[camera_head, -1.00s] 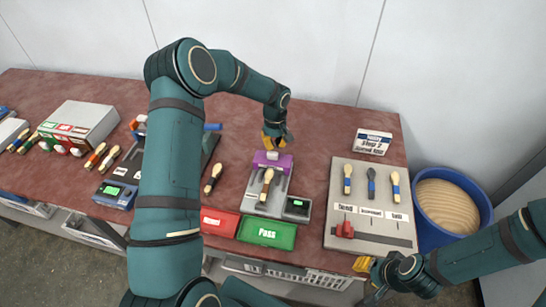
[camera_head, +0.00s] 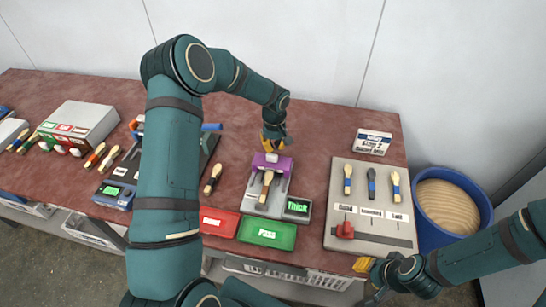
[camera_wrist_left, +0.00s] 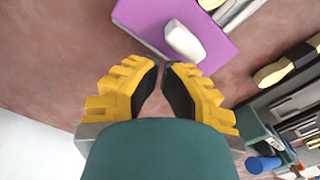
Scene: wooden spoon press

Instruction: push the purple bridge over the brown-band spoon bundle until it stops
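The purple bridge (camera_head: 281,164) spans the far part of a grey press fixture (camera_head: 251,191), with a white block on its top. The spoon bundle (camera_head: 266,186) lies lengthwise in the fixture, its near part showing in front of the bridge; its band is too small to make out. My left gripper (camera_head: 272,144) is just behind the bridge, pointing down. In the left wrist view its yellow fingers (camera_wrist_left: 163,66) are brought together with nothing between them, close to the purple bridge (camera_wrist_left: 215,42). My right gripper (camera_head: 362,265) is at the table's front edge, its fingers unclear.
A display (camera_head: 297,206) beside the fixture reads "Thick". A green Pass tray (camera_head: 266,232) and a red tray (camera_head: 219,223) lie in front. A lone spoon (camera_head: 213,179) lies left. A grey board (camera_head: 371,225) with several spoons is on the right.

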